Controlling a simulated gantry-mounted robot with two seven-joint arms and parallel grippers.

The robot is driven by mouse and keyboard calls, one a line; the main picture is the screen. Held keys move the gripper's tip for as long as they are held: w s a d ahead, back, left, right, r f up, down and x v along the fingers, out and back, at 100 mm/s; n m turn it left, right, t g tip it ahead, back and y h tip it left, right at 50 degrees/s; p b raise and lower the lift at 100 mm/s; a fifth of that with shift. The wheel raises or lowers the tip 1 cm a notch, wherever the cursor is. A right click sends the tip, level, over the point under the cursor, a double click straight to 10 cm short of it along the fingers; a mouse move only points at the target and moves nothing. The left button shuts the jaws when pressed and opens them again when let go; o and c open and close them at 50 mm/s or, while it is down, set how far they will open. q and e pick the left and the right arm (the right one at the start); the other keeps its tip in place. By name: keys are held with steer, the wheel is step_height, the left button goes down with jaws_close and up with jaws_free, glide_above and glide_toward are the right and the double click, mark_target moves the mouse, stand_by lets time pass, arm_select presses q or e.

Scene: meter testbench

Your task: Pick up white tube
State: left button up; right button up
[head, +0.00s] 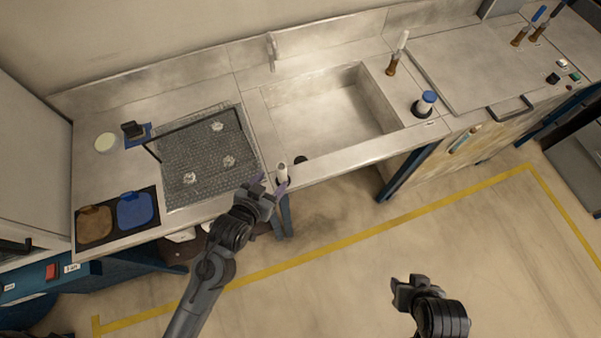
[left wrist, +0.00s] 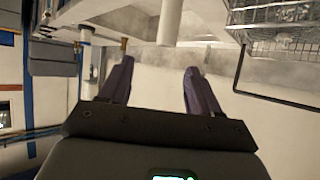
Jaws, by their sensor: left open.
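The white tube (head: 282,170) stands upright at the front edge of the metal counter, left of the sink. In the left wrist view the tube (left wrist: 169,22) shows ahead of the finger gap, and its far end is cut off by the frame. My left gripper (head: 270,183) is open and empty. Its purple fingers are spread just in front of the tube, and the fingertips (left wrist: 159,65) appear short of it. My right gripper (head: 405,290) is low at the right over the floor, away from the counter; its finger opening is unclear.
A wire mesh rack (head: 207,150) with a dark raised bar lies left of the tube. The sink (head: 335,115) is to the right. The floor in front (head: 340,245) is clear.

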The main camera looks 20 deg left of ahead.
mark_target(279, 171)
arm_select(q)
steer(key=x, duration=0.2)
steer(key=b+x, duration=0.1)
steer(key=x, duration=0.1)
steer(key=f+x, duration=0.1)
steer(key=x, duration=0.1)
steer(key=shift+s+a+b, duration=0.3)
steer(key=shift+a+b, duration=0.05)
steer(key=shift+x, duration=3.1)
arm_select(e)
steer(key=shift+s+a+f, duration=0.15)
steer(key=shift+a+f, duration=0.05)
steer(key=shift+f, duration=0.3)
steer(key=shift+s+a+f, duration=0.15)
steer(key=shift+f, duration=0.4)
steer(key=shift+s+a+f, duration=0.15)
steer(key=shift+a+f, duration=0.05)
steer(key=shift+f, duration=0.3)
arm_select(q)
steer(key=shift+a, duration=0.15)
steer(key=c, duration=1.1)
arm_select(e)
steer(key=shift+a, duration=0.1)
arm_select(q)
steer(key=shift+r, duration=0.15)
